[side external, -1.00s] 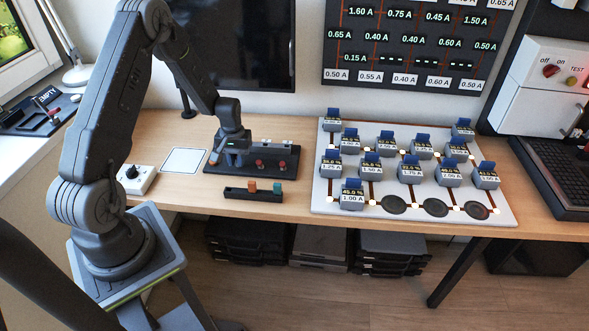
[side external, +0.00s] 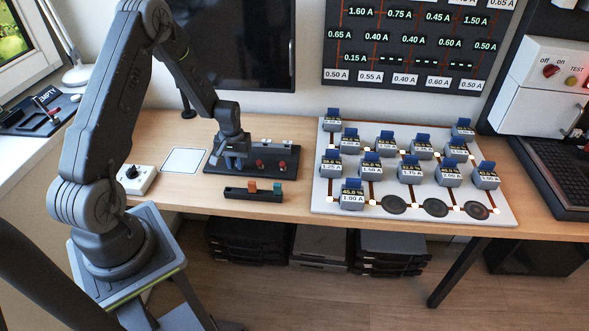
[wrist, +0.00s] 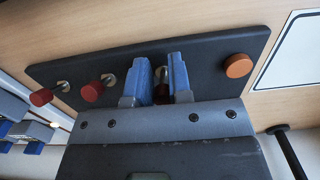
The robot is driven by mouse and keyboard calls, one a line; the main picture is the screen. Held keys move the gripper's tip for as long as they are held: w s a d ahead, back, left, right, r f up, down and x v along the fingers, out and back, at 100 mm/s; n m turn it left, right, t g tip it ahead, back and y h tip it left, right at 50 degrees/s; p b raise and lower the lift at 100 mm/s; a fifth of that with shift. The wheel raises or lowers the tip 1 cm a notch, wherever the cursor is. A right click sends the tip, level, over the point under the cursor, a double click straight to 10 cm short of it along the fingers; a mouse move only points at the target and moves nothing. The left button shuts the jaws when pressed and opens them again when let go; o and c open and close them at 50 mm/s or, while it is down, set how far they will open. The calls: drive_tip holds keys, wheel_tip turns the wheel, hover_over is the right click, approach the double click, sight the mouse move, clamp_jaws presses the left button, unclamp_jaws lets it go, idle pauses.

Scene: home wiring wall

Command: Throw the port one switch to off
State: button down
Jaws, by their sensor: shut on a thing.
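A dark switch panel (side external: 213,168) lies on the wooden table and also shows in the wrist view (wrist: 225,50). Two red-capped toggle switches (wrist: 91,92) (wrist: 41,97) stand free on it. My gripper (side external: 236,161) is down at the panel. In the wrist view, its blue fingers (wrist: 161,78) are shut around another toggle switch (wrist: 161,90), whose dark red cap shows partly between them. I cannot read which port this switch belongs to. An orange round knob (wrist: 238,66) sits at the panel's other end.
A black holder (side external: 240,195) with orange and teal pieces lies just in front of the panel. A white box with a black dial (side external: 133,178) and a white square (side external: 184,161) are to the left. A board of labelled blocks (side external: 325,195) fills the right.

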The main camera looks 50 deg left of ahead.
sight(236, 179)
drive_tip(key=shift+s+d+f, duration=0.5)
drive_tip(key=shift+s+f, duration=0.05)
drive_tip(key=shift+f, duration=0.1)
idle(0.5)
drive_tip(key=shift+s+d+f, duration=0.1)
drive_tip(key=shift+f, duration=0.1)
drive_tip(key=shift+s+d+f, duration=0.1)
drive_tip(key=shift+d+f, duration=0.05)
drive_tip(key=shift+f, duration=0.15)
drive_tip(key=shift+s+d+f, duration=0.1)
drive_tip(key=shift+d+f, duration=0.05)
drive_tip(key=shift+f, duration=0.5)
idle(0.9)
drive_tip(key=c, duration=1.2)
unclamp_jaws()
drive_tip(key=shift+o, duration=1.2)
wheel_tip(236, 179, up, 10)
drive_tip(key=a, duration=0.1)
drive_tip(key=shift+w+r, duration=0.2)
drive_tip(key=shift+w, duration=0.2)
